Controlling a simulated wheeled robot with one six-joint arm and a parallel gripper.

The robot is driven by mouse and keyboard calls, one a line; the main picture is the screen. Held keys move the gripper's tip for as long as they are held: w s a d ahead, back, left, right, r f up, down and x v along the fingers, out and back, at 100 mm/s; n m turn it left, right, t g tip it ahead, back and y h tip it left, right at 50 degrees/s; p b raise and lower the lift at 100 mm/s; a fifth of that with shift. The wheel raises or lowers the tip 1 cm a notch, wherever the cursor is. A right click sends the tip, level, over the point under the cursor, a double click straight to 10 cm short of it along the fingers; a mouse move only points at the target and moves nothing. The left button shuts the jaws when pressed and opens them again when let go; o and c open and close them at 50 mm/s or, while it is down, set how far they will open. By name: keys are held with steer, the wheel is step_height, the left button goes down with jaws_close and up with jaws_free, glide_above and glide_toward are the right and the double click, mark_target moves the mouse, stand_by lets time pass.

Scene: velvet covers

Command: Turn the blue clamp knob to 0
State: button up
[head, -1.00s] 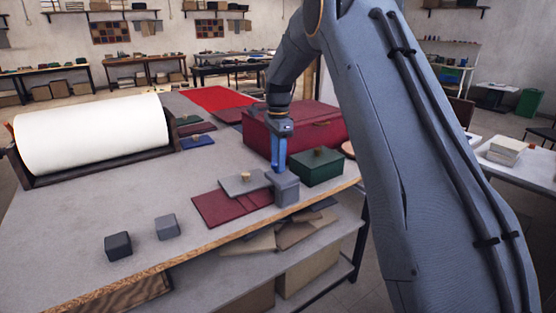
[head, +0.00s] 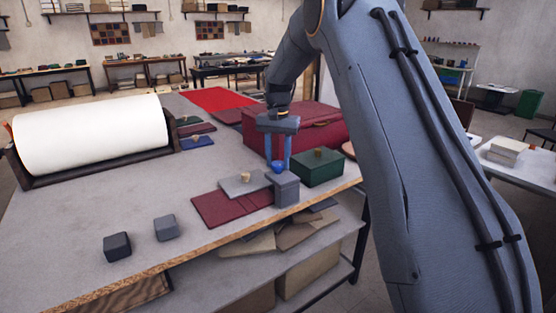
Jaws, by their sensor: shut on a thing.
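The blue clamp knob (head: 278,167) sits on top of a grey block (head: 286,190) near the table's right front edge. My gripper (head: 278,163) points down from above, with one finger on each side of the knob, and is shut on it. The knob is small here, and I cannot make out any scale, pointer or 0 mark.
A grey plate with a wooden knob (head: 243,185) lies left of the block over dark red covers (head: 217,208). A green box (head: 320,169) stands close on the right, a large dark red case (head: 322,132) behind.

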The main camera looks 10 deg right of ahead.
mark_target(278, 163)
steer(key=shift+r+n, duration=0.1)
steer(key=shift+n, duration=0.5)
steer(key=o, duration=1)
step_height(278, 163, up, 8)
steer(key=shift+f+b, duration=0.15)
steer(key=shift+b, duration=1)
steer(key=s+f+n, duration=0.1)
steer(key=s+f, duration=0.4)
steer(key=s, duration=0.7)
steer(key=s+f+n, duration=0.2)
steer(key=s+f, duration=0.3)
steer(key=s, duration=0.7)
steer(key=s+f+n+t, duration=0.1)
steer(key=s+f, duration=0.4)
steer(key=s, duration=0.7)
steer(key=shift+f+n, duration=0.4)
steer(key=shift+n, duration=0.1)
